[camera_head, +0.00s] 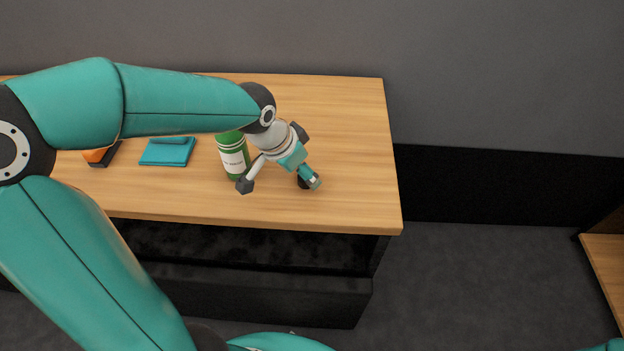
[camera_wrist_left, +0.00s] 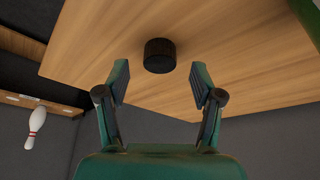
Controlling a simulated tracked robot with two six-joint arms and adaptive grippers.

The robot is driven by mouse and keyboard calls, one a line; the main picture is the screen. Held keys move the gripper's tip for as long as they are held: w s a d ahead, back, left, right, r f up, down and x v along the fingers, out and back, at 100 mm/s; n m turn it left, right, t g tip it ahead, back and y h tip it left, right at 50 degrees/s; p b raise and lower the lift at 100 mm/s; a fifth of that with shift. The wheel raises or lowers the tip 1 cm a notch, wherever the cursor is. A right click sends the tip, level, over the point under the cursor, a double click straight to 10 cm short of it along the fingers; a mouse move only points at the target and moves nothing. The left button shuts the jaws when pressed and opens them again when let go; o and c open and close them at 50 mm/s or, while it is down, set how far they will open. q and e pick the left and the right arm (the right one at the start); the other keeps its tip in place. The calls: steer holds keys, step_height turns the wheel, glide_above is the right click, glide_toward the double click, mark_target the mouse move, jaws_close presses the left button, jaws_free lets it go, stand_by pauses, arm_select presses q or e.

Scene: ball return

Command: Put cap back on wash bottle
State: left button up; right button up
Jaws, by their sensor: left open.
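A green wash bottle (camera_head: 234,158) with a white label stands upright on the wooden table, its top hidden behind my left forearm. A green surface at the top right corner of the left wrist view (camera_wrist_left: 311,18) looks like its side. A black round cap (camera_wrist_left: 159,55) lies on the table in the left wrist view. My left gripper (camera_head: 279,183) is open and empty, pointing down right of the bottle. In the left wrist view its fingers (camera_wrist_left: 160,83) are spread on either side of the cap's line, with the cap beyond the tips. My right gripper is out of view.
The wooden table (camera_head: 355,150) is clear right of my left gripper. A teal folded item (camera_head: 167,152) and an orange-and-black object (camera_head: 101,156) lie left of the bottle. A white bowling pin (camera_wrist_left: 36,127) shows in the left wrist view. Another wooden surface (camera_head: 607,265) is at far right.

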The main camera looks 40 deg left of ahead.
arm_select(q)
steer(key=shift+x, duration=1.2)
steer(key=c, duration=0.8)
